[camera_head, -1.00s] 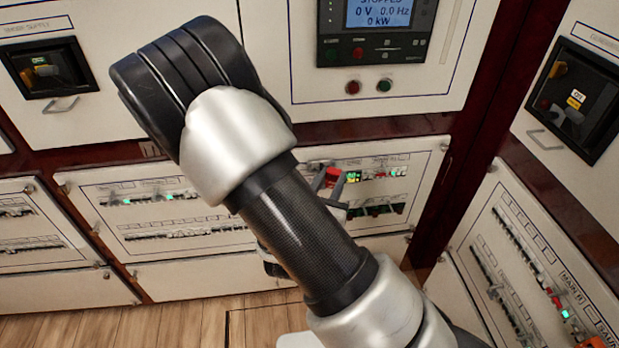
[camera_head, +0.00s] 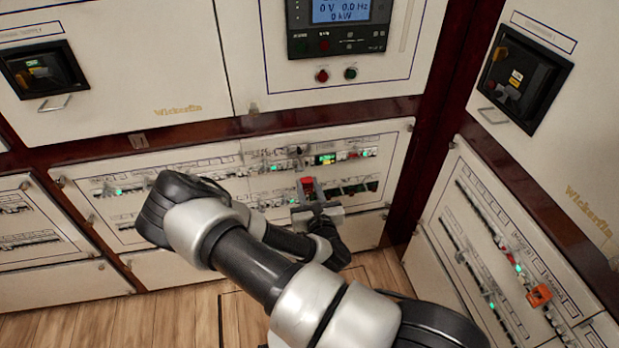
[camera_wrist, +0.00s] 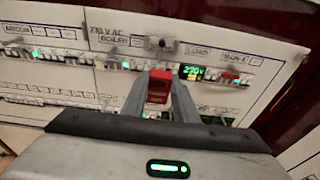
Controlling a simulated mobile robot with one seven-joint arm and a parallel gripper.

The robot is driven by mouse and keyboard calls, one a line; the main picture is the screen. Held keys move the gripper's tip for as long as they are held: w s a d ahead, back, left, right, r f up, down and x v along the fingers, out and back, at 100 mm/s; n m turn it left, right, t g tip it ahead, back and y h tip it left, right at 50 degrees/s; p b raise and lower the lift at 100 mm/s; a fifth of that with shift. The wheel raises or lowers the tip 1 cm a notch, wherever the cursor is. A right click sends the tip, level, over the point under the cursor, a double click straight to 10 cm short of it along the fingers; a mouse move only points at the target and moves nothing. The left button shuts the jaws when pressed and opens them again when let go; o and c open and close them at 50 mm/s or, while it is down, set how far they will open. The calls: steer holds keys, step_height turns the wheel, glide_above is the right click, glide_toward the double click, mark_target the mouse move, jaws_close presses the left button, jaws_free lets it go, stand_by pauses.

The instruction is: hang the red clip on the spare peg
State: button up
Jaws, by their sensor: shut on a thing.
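The red clip (camera_wrist: 158,86) is held between the two fingers of my gripper (camera_wrist: 160,92) in the wrist view. In the head view the red clip (camera_head: 307,187) shows at the tips of my gripper (camera_head: 308,190), in front of the lower middle breaker panel. My gripper is shut on it. A small dark knob (camera_wrist: 160,43) sticks out of the panel just above the clip in the wrist view, apart from it; it looks like a peg. It also shows in the head view (camera_head: 294,151). I cannot tell the depth gap between clip and panel.
Breaker rows and a lit green display (camera_head: 325,159) lie close around the clip. A right-hand panel carries an orange piece (camera_head: 540,295). A control unit (camera_head: 338,25) sits above. The wooden floor (camera_head: 190,315) in front is clear.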

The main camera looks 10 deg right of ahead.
mark_target(301, 165)
steer(key=shift+f, duration=0.25)
steer(key=shift+s+r+p, duration=0.1)
steer(key=shift+r+p, duration=0.1)
steer(key=shift+p, duration=0.5)
steer(key=shift+w+f, duration=0.15)
steer(key=shift+w, duration=0.25)
steer(key=shift+w+p, duration=0.35)
steer(key=shift+w, duration=2.2)
steer(key=shift+p, duration=1.3)
steer(key=shift+w, duration=2)
steer(key=o, duration=1.1)
